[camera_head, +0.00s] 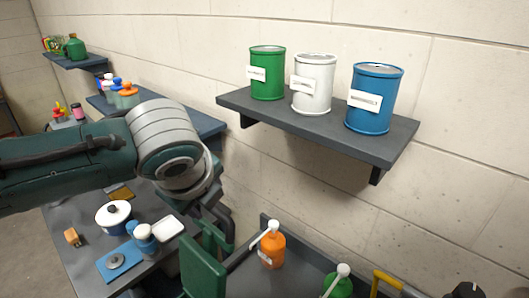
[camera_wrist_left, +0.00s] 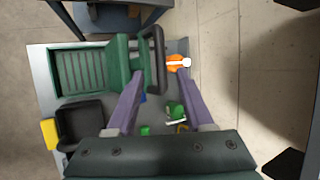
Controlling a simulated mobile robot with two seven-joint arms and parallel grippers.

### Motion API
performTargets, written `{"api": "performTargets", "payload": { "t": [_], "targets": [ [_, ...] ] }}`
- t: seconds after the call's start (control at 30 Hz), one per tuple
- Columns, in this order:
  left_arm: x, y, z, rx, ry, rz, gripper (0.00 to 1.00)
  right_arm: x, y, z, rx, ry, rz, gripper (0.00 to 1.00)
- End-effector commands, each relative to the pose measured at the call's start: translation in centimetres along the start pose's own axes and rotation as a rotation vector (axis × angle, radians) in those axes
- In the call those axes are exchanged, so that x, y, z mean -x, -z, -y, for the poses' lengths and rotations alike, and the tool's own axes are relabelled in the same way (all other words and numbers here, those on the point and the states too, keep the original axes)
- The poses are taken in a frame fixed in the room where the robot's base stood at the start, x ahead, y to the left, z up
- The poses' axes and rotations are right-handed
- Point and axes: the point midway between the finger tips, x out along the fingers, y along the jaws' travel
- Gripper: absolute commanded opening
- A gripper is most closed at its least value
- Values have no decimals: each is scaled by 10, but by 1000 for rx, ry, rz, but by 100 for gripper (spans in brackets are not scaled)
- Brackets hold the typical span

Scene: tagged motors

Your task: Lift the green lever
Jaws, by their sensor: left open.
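A green upright piece (camera_head: 205,268) stands at the bottom centre of the head view. In the wrist view a green block (camera_wrist_left: 118,64) and a dark looped handle (camera_wrist_left: 158,58) show beside a green ridged panel; I cannot tell which part is the lever. My left gripper (camera_wrist_left: 160,100) is open, its two purple fingers spread either side of the handle's line of sight, with nothing held. In the head view my left arm comes in from the left and its gripper hangs down just above and behind the green piece. Whether it touches is unclear.
An orange pump bottle (camera_head: 271,249) and a green one (camera_head: 338,283) stand on the grey bench to the right. A shelf (camera_head: 240,100) with green, white and blue cans hangs above. A white-blue pot (camera_head: 113,216) and small items lie on the left table.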

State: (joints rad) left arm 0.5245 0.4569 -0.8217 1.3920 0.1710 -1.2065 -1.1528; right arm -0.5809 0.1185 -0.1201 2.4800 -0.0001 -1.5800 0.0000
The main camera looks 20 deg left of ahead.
Motion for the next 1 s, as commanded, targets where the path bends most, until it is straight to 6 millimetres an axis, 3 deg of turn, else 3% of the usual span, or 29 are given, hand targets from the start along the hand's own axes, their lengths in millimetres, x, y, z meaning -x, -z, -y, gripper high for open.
{"api": "performTargets", "payload": {
  "t": [0.27, 0.77, 0.87, 1.0],
  "targets": [
    [21, 0, 0, -1, 1, -1, 52, -1, 0, 0, 0, 0, 0, 50],
    [23, 2, 0, 5, 0, -5, 52, 0, 0, 0, 0, 0, 0, 50],
    [32, 17, -7, 66, -5, -44, 52, 5, 2, 0, 0, 0, 0, 50],
    [70, 62, -30, 339, -42, -172, 52, 22, 8, -1, 1, -1, -1, 50]
  ]
}}
